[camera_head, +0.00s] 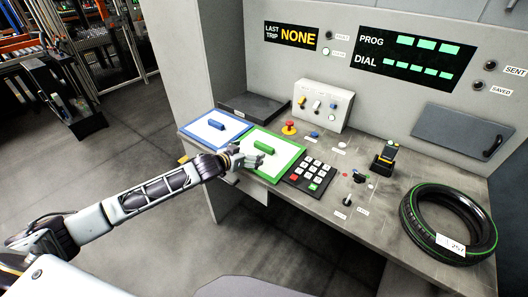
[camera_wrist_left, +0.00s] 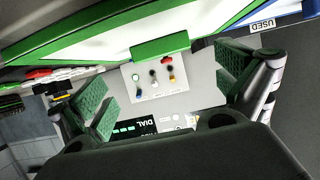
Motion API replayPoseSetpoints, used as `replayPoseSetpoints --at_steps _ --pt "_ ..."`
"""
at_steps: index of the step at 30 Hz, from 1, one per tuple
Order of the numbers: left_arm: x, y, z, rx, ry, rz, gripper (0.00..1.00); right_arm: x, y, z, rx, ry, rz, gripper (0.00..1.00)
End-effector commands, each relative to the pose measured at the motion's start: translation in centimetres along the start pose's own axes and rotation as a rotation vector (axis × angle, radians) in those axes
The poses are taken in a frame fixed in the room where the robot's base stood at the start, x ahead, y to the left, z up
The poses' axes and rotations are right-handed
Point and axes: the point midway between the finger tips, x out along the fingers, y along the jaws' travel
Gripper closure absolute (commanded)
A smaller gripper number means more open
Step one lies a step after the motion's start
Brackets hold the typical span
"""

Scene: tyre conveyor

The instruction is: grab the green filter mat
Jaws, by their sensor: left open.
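The green filter mat (camera_head: 281,158) is a white panel with a green border and a raised green handle (camera_head: 264,147). It lies on the desk, to the right of a blue-edged mat (camera_head: 209,132). My left gripper (camera_head: 254,158) is at the near left edge of the green mat, close to the handle, and its fingers are apart. In the left wrist view the open fingers (camera_wrist_left: 166,88) have green pads, and the handle (camera_wrist_left: 160,47) shows ahead between them. I see nothing held. My right gripper is not in view.
A keypad (camera_head: 309,174) lies right of the green mat. A red mushroom button (camera_head: 289,128) and a switch box (camera_head: 322,104) stand behind it. A tyre (camera_head: 448,224) lies at the desk's right end. A dark tray (camera_head: 254,106) is behind the mats.

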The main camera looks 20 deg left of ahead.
Motion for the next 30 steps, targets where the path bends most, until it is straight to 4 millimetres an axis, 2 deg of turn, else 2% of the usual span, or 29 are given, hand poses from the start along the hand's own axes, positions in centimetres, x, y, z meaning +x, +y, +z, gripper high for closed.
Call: replayPoseSetpoints --at_steps 12,30 --pt "3.0 0.0 -0.2 0.000 0.002 0.001 0.00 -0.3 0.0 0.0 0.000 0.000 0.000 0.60" --pt "3.6 0.0 -0.1 0.000 0.001 0.001 0.00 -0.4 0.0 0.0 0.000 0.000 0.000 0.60"
